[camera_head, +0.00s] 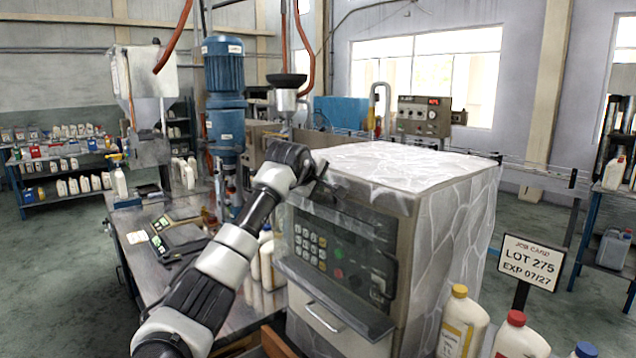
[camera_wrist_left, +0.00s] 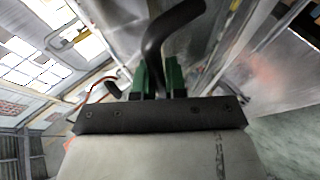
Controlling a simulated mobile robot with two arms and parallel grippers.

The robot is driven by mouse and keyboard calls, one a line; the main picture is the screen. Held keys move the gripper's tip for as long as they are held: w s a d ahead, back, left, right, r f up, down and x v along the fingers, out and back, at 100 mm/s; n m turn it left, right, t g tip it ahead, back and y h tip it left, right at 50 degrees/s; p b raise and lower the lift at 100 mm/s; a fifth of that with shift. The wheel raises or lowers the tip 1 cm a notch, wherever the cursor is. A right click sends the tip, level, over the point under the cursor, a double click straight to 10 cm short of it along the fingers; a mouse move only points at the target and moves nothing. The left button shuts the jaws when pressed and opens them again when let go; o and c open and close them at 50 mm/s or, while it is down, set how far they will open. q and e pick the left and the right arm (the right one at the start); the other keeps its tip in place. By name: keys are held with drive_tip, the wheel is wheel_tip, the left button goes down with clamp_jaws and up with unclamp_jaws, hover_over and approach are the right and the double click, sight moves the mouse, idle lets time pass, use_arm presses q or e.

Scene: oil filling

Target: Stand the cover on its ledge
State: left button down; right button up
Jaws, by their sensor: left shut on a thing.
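My left gripper (camera_head: 318,172) is at the upper front left edge of the grey machine (camera_head: 410,220). In the left wrist view its green fingers (camera_wrist_left: 158,82) are shut on a dark curved handle (camera_wrist_left: 160,35). The cover appears to be the smoky see-through panel (camera_head: 345,215) in front of the machine's keypad and screen; I cannot tell its exact outline. A ledge with a handle-like bar (camera_head: 325,316) juts out below the keypad. Whether the panel touches the ledge is unclear. The gripper's fingertips are small and partly hidden in the head view. My right gripper is not in view.
White bottles with yellow (camera_head: 462,318), red (camera_head: 518,338) and blue caps stand at the lower right, near a job card (camera_head: 530,262). The machine's top is clear.

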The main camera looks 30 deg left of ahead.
use_arm(q)
drive_tip(key=shift+r, duration=0.1)
drive_tip(key=c, duration=1.1)
unclamp_jaws()
drive_tip(key=shift+s, duration=0.1)
drive_tip(key=shift+s+b, duration=0.25)
drive_tip(key=shift+b, duration=0.05)
drive_tip(key=b+v, duration=0.3)
drive_tip(key=v, duration=0.7)
drive_tip(key=shift+r+b, duration=0.2)
drive_tip(key=shift+b, duration=0.15)
drive_tip(key=shift+s+d+f, duration=0.1)
drive_tip(key=shift+s, duration=0.05)
